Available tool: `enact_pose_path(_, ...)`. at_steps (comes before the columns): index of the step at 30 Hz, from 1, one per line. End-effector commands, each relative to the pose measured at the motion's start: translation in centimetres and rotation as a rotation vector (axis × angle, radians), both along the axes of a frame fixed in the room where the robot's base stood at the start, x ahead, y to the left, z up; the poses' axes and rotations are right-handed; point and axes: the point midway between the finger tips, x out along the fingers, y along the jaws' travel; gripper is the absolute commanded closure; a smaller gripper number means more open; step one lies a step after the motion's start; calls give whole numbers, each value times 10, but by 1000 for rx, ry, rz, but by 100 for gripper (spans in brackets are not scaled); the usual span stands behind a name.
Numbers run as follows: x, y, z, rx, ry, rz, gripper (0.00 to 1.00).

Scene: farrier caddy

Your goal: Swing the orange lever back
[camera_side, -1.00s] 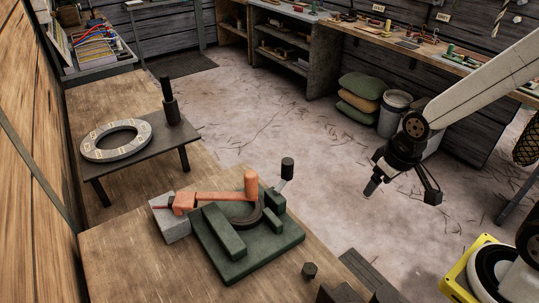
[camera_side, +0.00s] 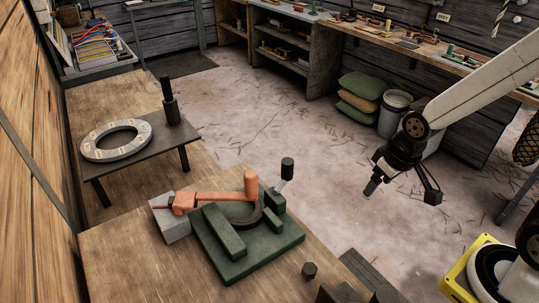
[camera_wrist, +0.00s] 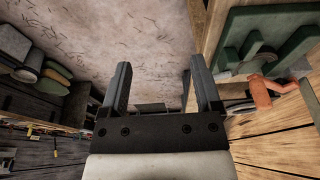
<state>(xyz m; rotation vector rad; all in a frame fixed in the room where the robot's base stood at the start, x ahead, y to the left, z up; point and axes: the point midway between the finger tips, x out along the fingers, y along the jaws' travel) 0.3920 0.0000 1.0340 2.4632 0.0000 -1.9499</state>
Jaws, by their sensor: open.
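The orange lever (camera_side: 220,196) lies roughly level across the green fixture (camera_side: 240,268), with an upright orange knob (camera_side: 251,184) at its right end. Its left end is at a grey block (camera_side: 171,226). The lever also shows at the right of the wrist view (camera_wrist: 262,100), beside the green fixture (camera_wrist: 274,27). My gripper (camera_side: 402,195) hangs over the floor, right of the bench and well apart from the lever. In the wrist view my gripper (camera_wrist: 157,88) has its two fingers spread with nothing between them.
A black-knobbed handle (camera_side: 287,168) stands at the fixture's back right. A low dark stand (camera_side: 140,158) with a pale marked ring (camera_side: 94,152) and a dark post (camera_side: 171,107) is at the left. Space between gripper and fixture is open.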

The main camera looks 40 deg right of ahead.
Motion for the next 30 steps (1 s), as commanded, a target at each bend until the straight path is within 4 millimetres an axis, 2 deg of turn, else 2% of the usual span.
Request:
enact_pose_path(5,8,3,2,0,5,11,19)
enact_pose_path(8,19,8,4,0,15,27,19)
enact_pose_path(14,57,30,12,-1,47,83,19)
enact_pose_path(21,109,70,22,-7,98,168,19)
enact_pose_path(30,160,132,29,-21,163,272,19)
